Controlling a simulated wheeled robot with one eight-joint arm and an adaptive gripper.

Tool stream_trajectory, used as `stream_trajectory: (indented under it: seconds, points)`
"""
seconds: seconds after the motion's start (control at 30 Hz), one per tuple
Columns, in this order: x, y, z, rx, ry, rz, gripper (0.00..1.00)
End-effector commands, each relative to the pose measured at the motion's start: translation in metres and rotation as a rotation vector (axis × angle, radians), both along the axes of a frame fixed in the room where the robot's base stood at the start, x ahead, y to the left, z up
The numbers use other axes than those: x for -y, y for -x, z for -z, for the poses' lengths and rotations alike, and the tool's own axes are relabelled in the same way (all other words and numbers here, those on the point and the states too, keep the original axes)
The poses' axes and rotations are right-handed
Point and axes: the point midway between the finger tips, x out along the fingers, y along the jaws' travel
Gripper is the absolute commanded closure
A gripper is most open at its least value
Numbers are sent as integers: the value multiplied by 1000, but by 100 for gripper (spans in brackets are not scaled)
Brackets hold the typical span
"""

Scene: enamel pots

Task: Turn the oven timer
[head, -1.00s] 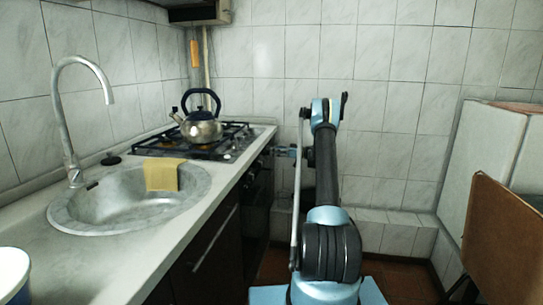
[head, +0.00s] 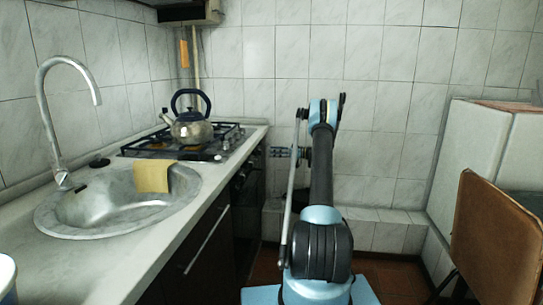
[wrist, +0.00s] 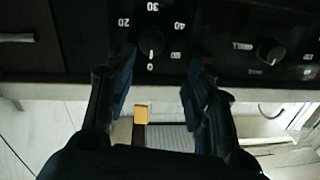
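The oven timer knob (wrist: 151,42) shows in the wrist view as a dark round dial with white numbers around it, on a dark control panel. My gripper (wrist: 160,68) is open, with its two dark fingers on either side of the knob's position in the picture. The gap between the fingers is empty. I cannot tell how far the fingertips are from the panel, and no contact shows. In the head view the oven front (head: 248,190) is dark and seen edge-on under the counter. My gripper is mostly hidden behind my arm there.
A second knob (wrist: 270,52) sits on the panel to the right in the wrist view. In the head view a kettle (head: 192,131) stands on the gas hob (head: 222,137). A sink (head: 110,212) with a yellow cloth (head: 153,177) is nearer. A brown folding chair or table (head: 495,240) stands right.

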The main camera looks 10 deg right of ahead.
Motion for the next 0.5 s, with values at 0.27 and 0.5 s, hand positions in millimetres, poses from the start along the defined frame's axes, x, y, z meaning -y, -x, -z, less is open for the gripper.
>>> stream_trajectory:
  seconds: [0.27, 0.5]
  points:
    - [16, 4, 0, 0, 0, 1, 52]
    - [29, 7, 0, 0, 0, 0, 52]
